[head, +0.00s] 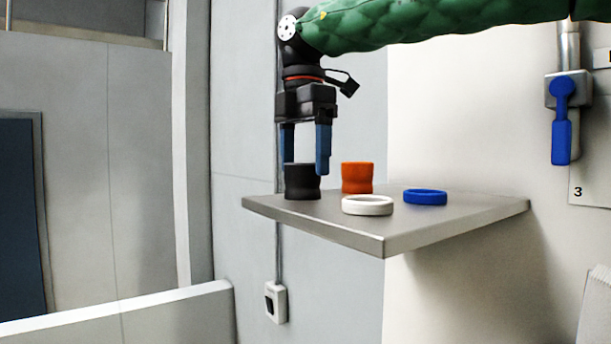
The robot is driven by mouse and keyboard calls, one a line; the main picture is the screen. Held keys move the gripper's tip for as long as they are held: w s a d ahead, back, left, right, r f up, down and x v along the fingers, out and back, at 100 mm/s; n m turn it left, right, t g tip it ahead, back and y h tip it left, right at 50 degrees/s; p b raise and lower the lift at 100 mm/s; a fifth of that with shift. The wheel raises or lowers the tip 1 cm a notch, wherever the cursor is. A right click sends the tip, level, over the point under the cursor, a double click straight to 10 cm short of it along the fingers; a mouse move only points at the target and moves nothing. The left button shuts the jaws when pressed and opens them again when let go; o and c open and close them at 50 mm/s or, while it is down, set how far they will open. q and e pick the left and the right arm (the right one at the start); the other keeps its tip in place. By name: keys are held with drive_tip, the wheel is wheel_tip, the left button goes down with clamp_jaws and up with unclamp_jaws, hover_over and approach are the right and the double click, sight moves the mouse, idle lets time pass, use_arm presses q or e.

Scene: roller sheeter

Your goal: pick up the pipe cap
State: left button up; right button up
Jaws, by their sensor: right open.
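A black, short waisted cylinder (302,184) stands upright near the left corner of the grey shelf (430,233). A similar orange cylinder (357,178) stands to its right. Either could be the pipe cap; no label shows which. My right gripper (305,166) points down, open, with its blue fingers at the black cylinder's top. One finger overlaps its right edge; the other ends at its left rim, its tip possibly hidden behind it. I cannot tell whether they touch. My left gripper is not in view.
A white ring (367,205) lies at the shelf's front and a blue ring (425,197) further right. A blue valve handle (562,120) is on a pipe at the upper right. A wall switch box (276,302) sits below the shelf. The shelf's right end is clear.

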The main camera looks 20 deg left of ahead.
drive_tip(key=shift+s+f, duration=0.15)
drive_tip(key=shift+f, duration=0.6)
drive_tip(key=shift+s+f, duration=0.15)
drive_tip(key=shift+f, duration=0.55)
drive_tip(key=c, duration=1.1)
drive_tip(key=shift+w+r, duration=0.1)
